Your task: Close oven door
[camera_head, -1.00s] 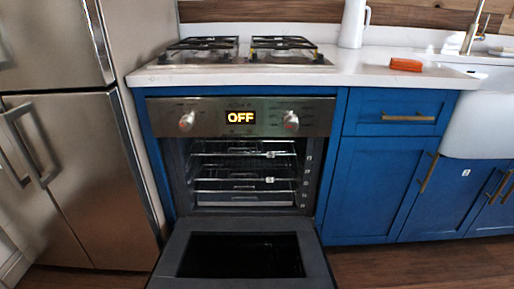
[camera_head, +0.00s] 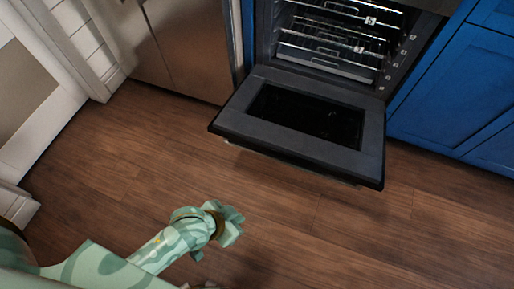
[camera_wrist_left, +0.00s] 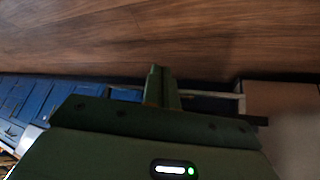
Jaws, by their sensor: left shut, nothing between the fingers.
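The oven door (camera_head: 240,122) is a dark grey panel with a black window, folded down and open in front of the oven (camera_head: 395,40). The oven's inside and wire racks (camera_head: 330,35) are exposed. My left gripper (camera_head: 232,224) is over the floor, nearer to me than the door's free edge and apart from it. Its fingers are shut together and empty in the left wrist view (camera_wrist_left: 161,82). Part of a dark, light-edged form lies behind the fingers there, probably the door, but too dim to be sure.
A steel fridge (camera_head: 180,45) stands left of the oven. Blue cabinets (camera_head: 455,95) stand to its right. White panelling (camera_head: 45,115) is at the far left. The wood floor (camera_head: 330,225) before the door is clear.

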